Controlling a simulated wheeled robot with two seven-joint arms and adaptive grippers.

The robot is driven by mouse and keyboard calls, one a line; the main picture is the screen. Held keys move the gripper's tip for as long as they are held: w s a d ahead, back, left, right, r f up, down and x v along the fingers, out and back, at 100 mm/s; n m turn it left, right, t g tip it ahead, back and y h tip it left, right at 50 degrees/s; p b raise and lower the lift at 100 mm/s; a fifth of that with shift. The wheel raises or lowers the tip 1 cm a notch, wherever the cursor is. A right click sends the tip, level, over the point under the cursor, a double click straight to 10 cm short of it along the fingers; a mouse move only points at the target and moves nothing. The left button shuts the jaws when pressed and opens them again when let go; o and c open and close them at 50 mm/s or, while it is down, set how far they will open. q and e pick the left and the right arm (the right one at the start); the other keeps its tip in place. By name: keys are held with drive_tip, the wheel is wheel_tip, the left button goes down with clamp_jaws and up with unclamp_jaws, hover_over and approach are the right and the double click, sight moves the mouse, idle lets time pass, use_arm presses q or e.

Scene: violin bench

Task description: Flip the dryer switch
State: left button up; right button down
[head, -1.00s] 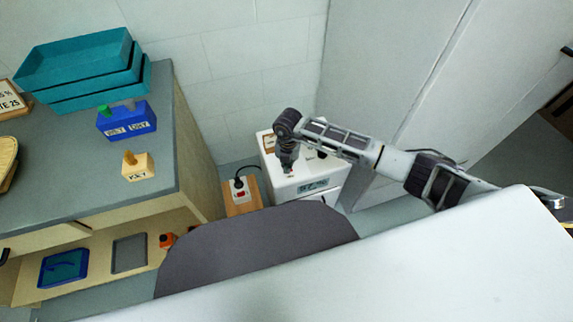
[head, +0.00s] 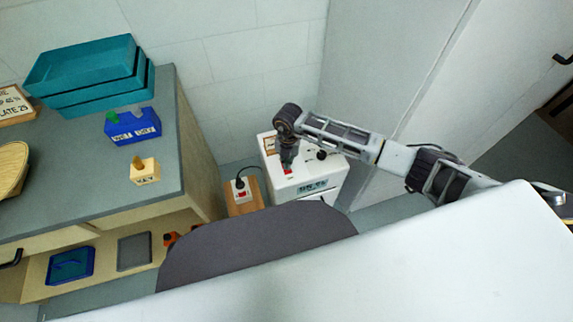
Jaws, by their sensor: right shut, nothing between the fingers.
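The dryer looks to be the white box (head: 322,173) in the corner, with a dark round knob (head: 321,155) and a label on its front. A small red switch (head: 288,172) shows on its top near the left front. My right gripper (head: 287,165) points down over the box, shut and empty, its tips right at the red switch. I cannot tell whether they touch it. The gripper hides part of the box's top, and the switch's position is too small to read. My left gripper is not in view.
A socket block (head: 241,190) with a plug and a red switch stands on a wooden stand left of the box. A wall and door stand close at right.

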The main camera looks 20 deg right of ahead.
drive_tip(key=shift+r+p, duration=1)
drive_tip(key=shift+r, duration=0.35)
